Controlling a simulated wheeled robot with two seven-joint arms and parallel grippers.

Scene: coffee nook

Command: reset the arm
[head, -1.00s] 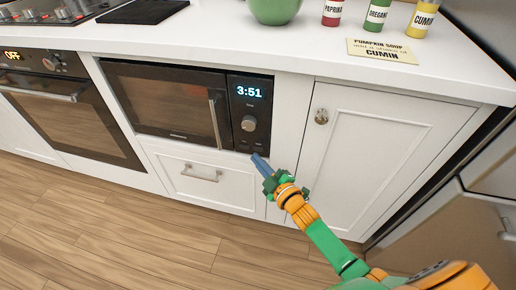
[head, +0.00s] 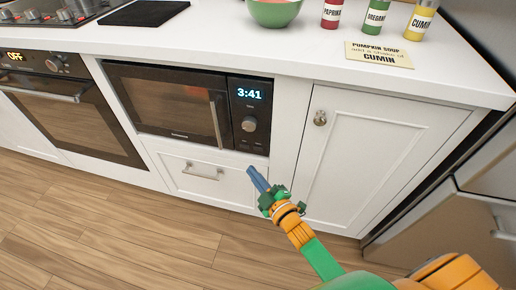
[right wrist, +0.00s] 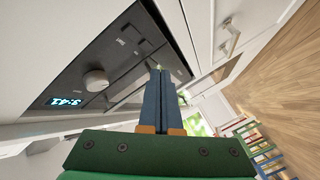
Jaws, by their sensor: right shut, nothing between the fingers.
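My right gripper (head: 257,178) is in front of the white drawer below the microwave, with its blue fingers pointing up and to the left. In the right wrist view the two fingers (right wrist: 160,95) lie together, shut with nothing between them. The green and orange right arm (head: 325,262) comes in from the lower right. My left gripper is not in view.
The microwave (head: 170,105) reads 3:41, and its door is closed. The oven (head: 65,115) is at the left. A green bowl (head: 274,12), spice bottles (head: 376,18) and a recipe card (head: 380,54) are on the counter (head: 220,45). The wooden floor (head: 120,230) is clear.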

